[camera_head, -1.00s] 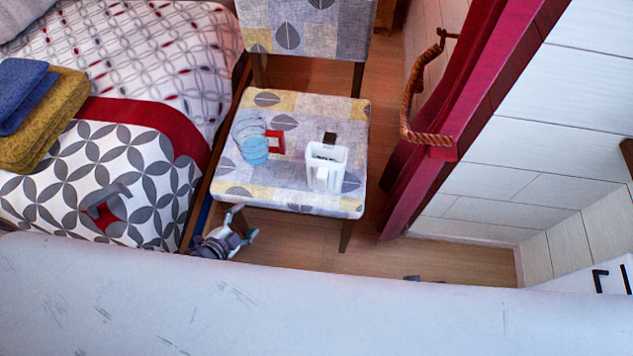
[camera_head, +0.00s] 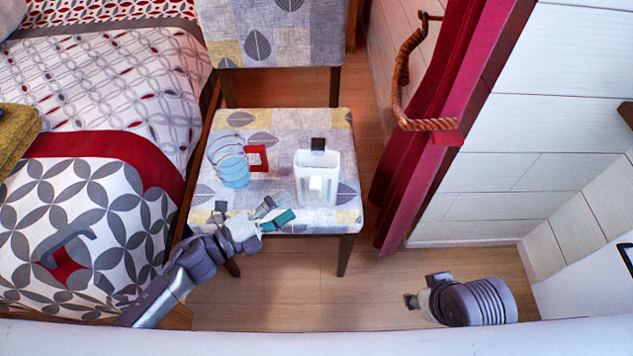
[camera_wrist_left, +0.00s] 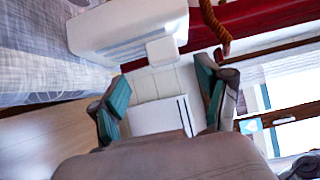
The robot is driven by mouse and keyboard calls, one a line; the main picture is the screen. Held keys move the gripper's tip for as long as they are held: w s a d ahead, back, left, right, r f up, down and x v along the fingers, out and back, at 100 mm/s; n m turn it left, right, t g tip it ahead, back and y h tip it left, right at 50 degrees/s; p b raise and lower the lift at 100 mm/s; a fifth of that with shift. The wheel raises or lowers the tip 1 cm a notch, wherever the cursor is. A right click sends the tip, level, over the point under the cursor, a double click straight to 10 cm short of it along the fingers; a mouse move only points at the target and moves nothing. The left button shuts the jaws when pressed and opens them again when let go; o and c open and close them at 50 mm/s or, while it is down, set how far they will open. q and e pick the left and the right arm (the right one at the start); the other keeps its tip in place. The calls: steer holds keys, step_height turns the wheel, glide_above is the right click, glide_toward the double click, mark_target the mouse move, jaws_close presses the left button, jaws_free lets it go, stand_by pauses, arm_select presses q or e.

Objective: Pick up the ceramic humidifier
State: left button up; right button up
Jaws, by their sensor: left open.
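The white box-shaped vessel on the chair seat, which I take as the ceramic humidifier (camera_head: 318,180), stands upright near the seat's right side. It has a small square on its front and a dark tab at its back edge. My left gripper (camera_head: 272,211) is open and empty at the seat's front edge, to the left of and in front of the humidifier, apart from it. In the left wrist view the humidifier (camera_wrist_left: 125,28) is at the top, beyond the open fingers (camera_wrist_left: 162,88). My right gripper (camera_head: 424,290) is low over the floor at the right; its jaws are unclear.
A blue ringed glass (camera_head: 232,172) and a small red frame (camera_head: 257,158) are left of the humidifier on the patterned chair (camera_head: 207,190). The bed (camera_head: 85,150) is at the left. A red curtain (camera_head: 420,130) and rope (camera_head: 430,124) hang at the right.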

mark_target(312, 190)
arm_select(q)
steer(key=shift+x, duration=3.55)
steer(key=shift+s+r, duration=0.1)
steer(key=shift+r, duration=0.05)
jaws_close()
steer(key=shift+r, duration=0.15)
